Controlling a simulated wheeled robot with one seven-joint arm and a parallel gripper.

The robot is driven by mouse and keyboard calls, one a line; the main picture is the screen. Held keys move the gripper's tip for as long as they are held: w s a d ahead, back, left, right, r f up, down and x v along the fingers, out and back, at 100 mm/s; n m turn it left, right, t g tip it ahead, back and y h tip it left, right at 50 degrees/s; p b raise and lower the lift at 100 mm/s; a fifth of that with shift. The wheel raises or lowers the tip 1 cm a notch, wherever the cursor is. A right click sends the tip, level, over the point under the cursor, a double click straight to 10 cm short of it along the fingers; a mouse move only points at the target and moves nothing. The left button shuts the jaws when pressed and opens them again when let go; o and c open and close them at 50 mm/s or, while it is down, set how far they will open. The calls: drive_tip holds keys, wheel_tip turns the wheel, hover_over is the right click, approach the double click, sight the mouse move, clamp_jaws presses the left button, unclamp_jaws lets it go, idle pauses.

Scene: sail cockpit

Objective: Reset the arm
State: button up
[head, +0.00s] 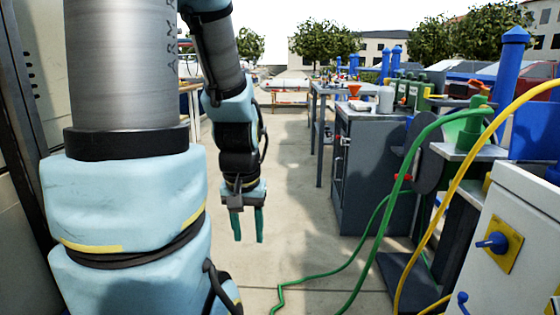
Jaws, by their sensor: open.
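My gripper (248,226) hangs at the end of my arm, pointing down over the concrete floor in the middle of the head view. Its two teal fingers are apart, with nothing between them. My arm comes in from the top left, with its large links filling the left of the picture. The gripper touches nothing that I can see.
A grey cabinet (365,185) and a white cabinet with a blue knob (492,243) stand at the right. A green hose (384,255) and a yellow hose (460,178) hang down there, the green one reaching the floor. The concrete walkway (290,160) ahead is clear.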

wheel_tip(320, 180, up, 23)
drive_tip(key=p, duration=2.1)
drive_tip(key=shift+r, duration=0.2)
